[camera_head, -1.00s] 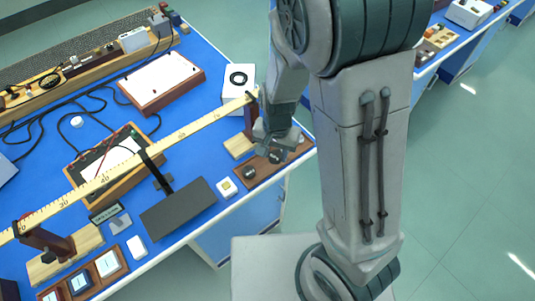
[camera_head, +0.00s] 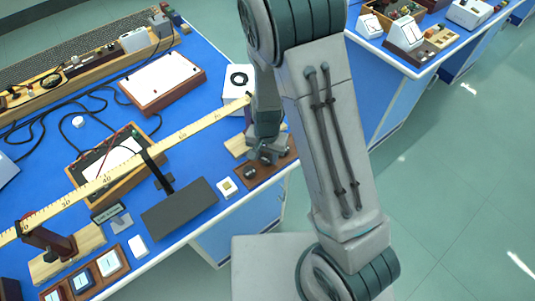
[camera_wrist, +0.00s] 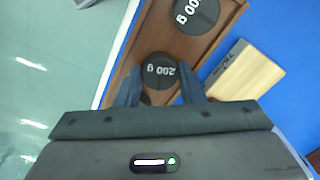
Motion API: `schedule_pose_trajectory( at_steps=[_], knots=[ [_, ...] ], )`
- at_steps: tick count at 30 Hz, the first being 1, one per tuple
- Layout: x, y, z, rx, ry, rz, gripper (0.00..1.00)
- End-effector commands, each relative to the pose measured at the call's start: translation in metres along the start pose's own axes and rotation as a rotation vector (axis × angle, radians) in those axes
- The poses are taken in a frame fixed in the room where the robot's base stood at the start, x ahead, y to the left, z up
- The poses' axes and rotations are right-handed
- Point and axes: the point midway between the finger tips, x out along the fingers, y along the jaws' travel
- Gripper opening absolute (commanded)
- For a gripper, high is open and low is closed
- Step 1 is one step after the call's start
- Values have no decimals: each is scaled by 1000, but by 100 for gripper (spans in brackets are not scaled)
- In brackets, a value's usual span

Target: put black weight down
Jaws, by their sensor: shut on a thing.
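A black round weight marked 200 g (camera_wrist: 160,70) sits between the two fingers of my gripper (camera_wrist: 160,90) in the wrist view. My gripper is shut on it, low over the brown wooden tray (camera_wrist: 128,62). I cannot tell whether the weight touches the tray. A second black weight (camera_wrist: 195,13), its label partly cut off, lies in the tray beyond it. In the head view my gripper (camera_head: 266,155) is over the tray (camera_head: 247,184) at the bench's front edge and hides the held weight. The other weight (camera_head: 250,172) shows there.
A light wood block (camera_wrist: 245,70) lies right of the tray. In the head view a long yellow ruler beam (camera_head: 190,128) ends close to my arm. A small white box (camera_head: 227,188) and a dark grey plate (camera_head: 180,208) stand left of the tray.

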Motion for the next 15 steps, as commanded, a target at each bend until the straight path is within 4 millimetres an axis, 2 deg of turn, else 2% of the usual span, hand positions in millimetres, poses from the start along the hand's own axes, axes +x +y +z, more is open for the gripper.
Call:
schedule_pose_trajectory(
  at_steps=[5,6,8,15],
  knots=[
    [5,0,0,0,0,0,7],
    [5,0,0,0,0,0,38],
    [4,0,0,0,0,0,55],
    [3,-1,0,1,0,-1,57]
  ],
)
